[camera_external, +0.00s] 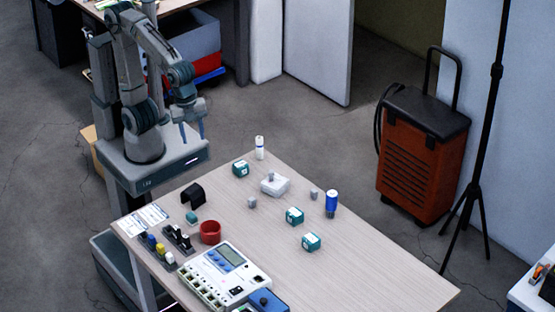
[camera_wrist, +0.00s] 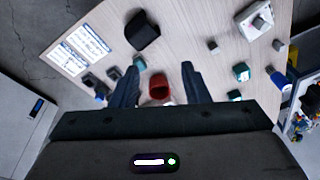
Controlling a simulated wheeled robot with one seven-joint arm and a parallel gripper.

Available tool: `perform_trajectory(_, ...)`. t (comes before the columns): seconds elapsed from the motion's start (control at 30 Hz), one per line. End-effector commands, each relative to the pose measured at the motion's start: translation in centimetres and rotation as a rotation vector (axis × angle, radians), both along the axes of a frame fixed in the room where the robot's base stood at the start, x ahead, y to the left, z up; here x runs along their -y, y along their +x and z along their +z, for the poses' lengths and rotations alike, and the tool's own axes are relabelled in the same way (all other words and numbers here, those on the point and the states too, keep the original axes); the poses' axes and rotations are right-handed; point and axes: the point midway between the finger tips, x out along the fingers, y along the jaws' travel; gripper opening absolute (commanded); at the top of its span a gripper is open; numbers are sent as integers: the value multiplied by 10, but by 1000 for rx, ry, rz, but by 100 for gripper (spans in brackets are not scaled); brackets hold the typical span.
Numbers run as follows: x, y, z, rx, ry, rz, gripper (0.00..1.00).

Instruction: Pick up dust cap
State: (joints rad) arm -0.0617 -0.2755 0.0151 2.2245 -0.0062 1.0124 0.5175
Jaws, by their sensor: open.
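The red round cap (camera_external: 210,232), which looks like the dust cap, stands on the wooden table (camera_external: 370,258) near the measuring device. It is a short hollow cylinder, open at the top. In the wrist view the red cap (camera_wrist: 160,94) appears between my two fingers, farther off on the table. My gripper (camera_external: 193,138) is open and empty, raised beyond the table's far left edge and well apart from the cap. The gripper's fingers (camera_wrist: 159,68) also show in the wrist view. The cap's lower part is partly hidden there by my gripper body.
A black curved cover (camera_external: 193,195), a small teal block (camera_external: 192,217) and connector racks (camera_external: 178,239) stand near the cap. The white device (camera_external: 223,275) is in front. Teal cubes (camera_external: 294,216), a white box (camera_external: 275,185) and a blue bottle (camera_external: 331,203) stand to the right.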

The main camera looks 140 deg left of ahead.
Motion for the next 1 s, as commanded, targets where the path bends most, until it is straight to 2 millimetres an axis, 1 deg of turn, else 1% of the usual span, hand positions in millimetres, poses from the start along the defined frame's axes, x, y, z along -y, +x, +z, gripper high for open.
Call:
perform_trajectory(0.03, -7, 18, -13, -19, 14, -75, 42)
perform_trajectory(0.17, -26, 60, -24, -62, 48, -308, 42)
perform_trajectory(0.3, -49, 103, -42, -106, 73, -561, 42)
perform_trajectory(0.4, -65, 130, -56, -132, 82, -730, 42)
perform_trajectory(0.5, -79, 150, -68, -149, 87, -866, 42)
perform_trajectory(0.6, -89, 163, -77, -161, 88, -960, 42)
perform_trajectory(0.77, -95, 170, -85, -167, 88, -1025, 42)
perform_trajectory(0.87, -95, 170, -99, -169, 87, -1031, 42)
perform_trajectory(1.0, -94, 170, -129, -170, 85, -1032, 42)
